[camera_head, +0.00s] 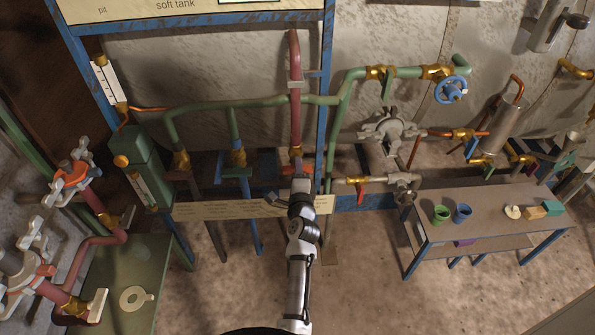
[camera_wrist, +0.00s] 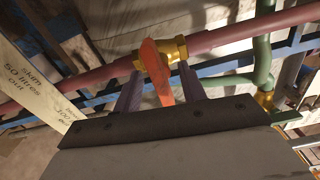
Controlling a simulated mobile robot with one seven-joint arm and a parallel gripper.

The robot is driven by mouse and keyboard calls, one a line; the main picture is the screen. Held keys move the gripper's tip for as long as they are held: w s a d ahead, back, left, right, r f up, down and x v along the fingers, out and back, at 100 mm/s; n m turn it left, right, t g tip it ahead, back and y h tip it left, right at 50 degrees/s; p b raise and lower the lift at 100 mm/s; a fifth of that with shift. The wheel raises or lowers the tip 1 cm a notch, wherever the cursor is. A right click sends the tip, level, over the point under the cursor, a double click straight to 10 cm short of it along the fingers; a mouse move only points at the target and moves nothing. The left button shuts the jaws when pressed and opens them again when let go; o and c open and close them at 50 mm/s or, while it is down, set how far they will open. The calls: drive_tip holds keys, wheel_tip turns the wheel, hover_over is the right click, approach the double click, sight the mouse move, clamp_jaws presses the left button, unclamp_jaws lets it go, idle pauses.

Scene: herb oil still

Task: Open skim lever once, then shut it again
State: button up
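The skim lever is an orange-red handle (camera_wrist: 156,68) on a brass valve (camera_wrist: 175,50) in the dull red pipe (camera_wrist: 225,35). In the wrist view it lies across the pipe's line and points towards my gripper. My gripper (camera_wrist: 160,78) has its two dark fingers apart, one on each side of the lever, with a gap visible on both sides. In the head view my gripper (camera_head: 298,180) is just below the brass valve (camera_head: 296,152) on the vertical red pipe (camera_head: 294,60); the lever is mostly hidden there.
A pale label plate (camera_wrist: 40,85) reading "Skim 50 litres out" is left of the gripper. Green pipework (camera_head: 265,103) and a blue frame (camera_head: 327,60) stand close by. A bench (camera_head: 440,215) with cups is at right. The floor in front is clear.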

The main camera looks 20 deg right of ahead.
drive_tip(key=shift+o, duration=0.8)
drive_tip(key=v, duration=0.3)
drive_tip(key=shift+s+a, duration=0.1)
drive_tip(key=shift+s, duration=0.15)
